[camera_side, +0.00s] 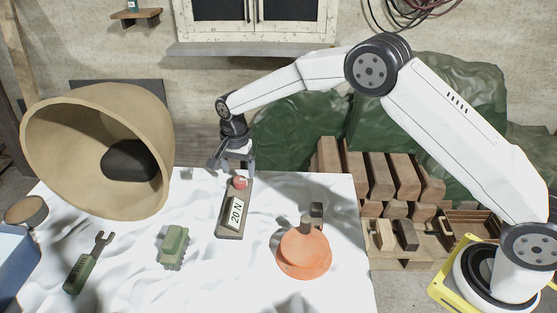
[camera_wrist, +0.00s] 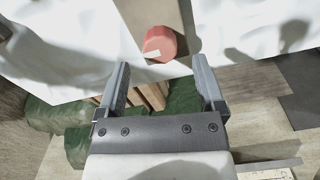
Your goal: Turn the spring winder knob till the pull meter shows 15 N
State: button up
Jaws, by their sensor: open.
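The spring winder is a narrow grey-brown block on the white cloth, with a red knob (camera_side: 239,182) at its far end. A white label on it, the pull meter (camera_side: 236,212), reads "20 N". In the wrist view the red knob (camera_wrist: 160,44) has a pale mark on its lower side and lies beyond my fingertips. My gripper (camera_side: 233,163) is open and empty, above and just behind the knob. In the wrist view my gripper's fingers (camera_wrist: 158,75) stand wide apart, with the knob between their lines but not touching either.
An orange round body with a dark stub (camera_side: 304,250) stands right of the winder. A green block (camera_side: 173,246) and a green-handled fork tool (camera_side: 88,263) lie left. A large tan bowl-shaped shell (camera_side: 60,140) stands at the back left. Wooden blocks (camera_side: 382,177) sit beyond the right edge.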

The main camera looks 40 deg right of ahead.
aim_at(241, 180)
jog(key=shift+r, duration=2.3)
jog(key=shift+s+d, duration=0.1)
jog(key=shift+s+d+r+n, duration=0.25)
jog(key=shift+s+d+n, duration=0.05)
jog(key=shift+s+d, duration=0.15)
jog(key=s+d+n+t, duration=0.1)
jog(key=s+d+n, duration=0.2)
jog(key=s, duration=0.6)
jog(key=s+d+n, duration=0.4)
jog(key=s, duration=0.5)
jog(key=s+d+n+t, duration=0.1)
jog(key=s+d+n, duration=0.2)
jog(key=s, duration=0.6)
jog(key=shift+s+d+n+t, duration=0.15)
jog(key=shift+s+n+t, duration=0.15)
jog(key=shift+w, duration=0.1)
